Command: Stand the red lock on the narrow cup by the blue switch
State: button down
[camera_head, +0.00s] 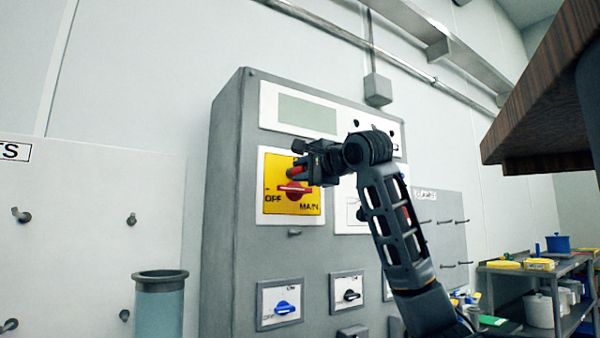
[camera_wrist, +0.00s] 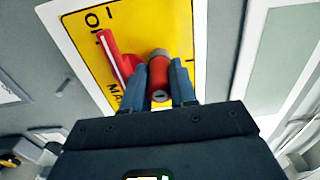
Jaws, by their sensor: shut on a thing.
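The red lock (camera_wrist: 158,75), a small red cylinder with a grey end, sits between the two blue fingers of my gripper (camera_wrist: 157,88) in the wrist view. My gripper is shut on it. In the head view my gripper (camera_head: 303,171) is in front of the yellow MAIN plate (camera_head: 272,172), at its red switch handle (camera_head: 292,188). The handle (camera_wrist: 114,58) lies beside the lock in the wrist view. The blue switch (camera_head: 284,307) is low on the cabinet. A tall bluish cup (camera_head: 160,306) with a grey rim stands left of it; its base is out of frame.
The grey cabinet (camera_head: 227,210) fills the middle, with a black switch (camera_head: 350,295) right of the blue one. Pegs (camera_head: 131,219) stick out of the left wall board. A dark wooden overhang (camera_head: 540,110) is at upper right. A cluttered shelf cart (camera_head: 520,285) stands at lower right.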

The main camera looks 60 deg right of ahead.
dwell(0.3)
jog(key=shift+v, duration=3)
